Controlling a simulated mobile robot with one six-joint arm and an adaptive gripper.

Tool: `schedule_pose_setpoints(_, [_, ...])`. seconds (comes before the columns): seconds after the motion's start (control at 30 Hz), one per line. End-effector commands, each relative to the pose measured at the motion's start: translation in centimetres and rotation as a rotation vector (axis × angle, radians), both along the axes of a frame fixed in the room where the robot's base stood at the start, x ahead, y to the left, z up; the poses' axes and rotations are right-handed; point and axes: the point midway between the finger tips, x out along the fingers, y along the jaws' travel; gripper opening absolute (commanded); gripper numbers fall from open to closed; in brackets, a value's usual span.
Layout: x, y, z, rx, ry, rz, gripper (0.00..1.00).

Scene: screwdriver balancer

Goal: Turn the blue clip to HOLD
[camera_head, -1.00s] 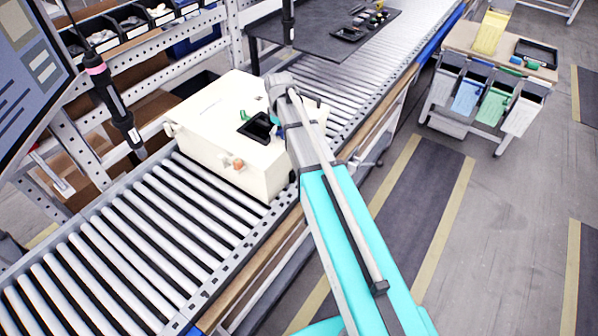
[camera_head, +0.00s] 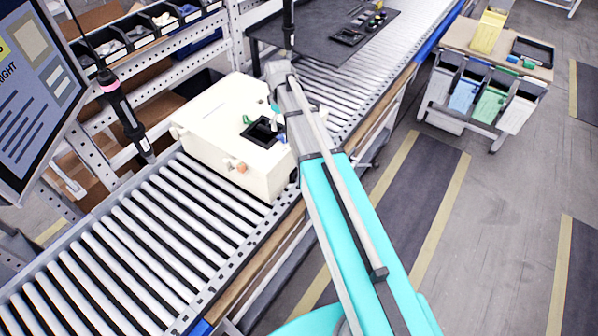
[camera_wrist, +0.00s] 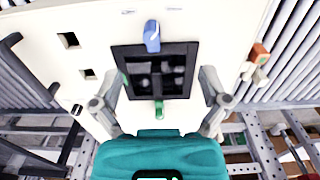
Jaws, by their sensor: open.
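The blue clip (camera_wrist: 152,36) sits on the cream housing (camera_wrist: 40,60) at the upper edge of a square black recess (camera_wrist: 118,66) in the wrist view. A green clip (camera_wrist: 159,110) sits at the opposite edge of the recess. My gripper (camera_wrist: 160,80) is open and empty over the recess, one finger on each side, with the blue clip beyond the fingertips.
The cream housing (camera_head: 205,125) stands on a roller conveyor (camera_head: 150,240). An orange knob (camera_wrist: 260,50) protrudes from the housing. A dark hanging screwdriver (camera_head: 122,108) and a screen (camera_head: 35,90) are at left. A black mat (camera_head: 330,30) with parts lies behind.

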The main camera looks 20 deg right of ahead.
Motion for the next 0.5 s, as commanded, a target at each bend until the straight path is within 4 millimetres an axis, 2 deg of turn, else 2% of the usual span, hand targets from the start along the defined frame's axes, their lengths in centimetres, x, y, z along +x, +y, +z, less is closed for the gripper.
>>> schedule_pose_setpoints(0.03, [0.0, 0.0, 0.9, 0.000, 0.000, 0.000, 0.95])
schedule_pose_setpoints(0.5, [0.0, 0.0, 4.7, 0.000, 0.000, 0.000, 0.95])
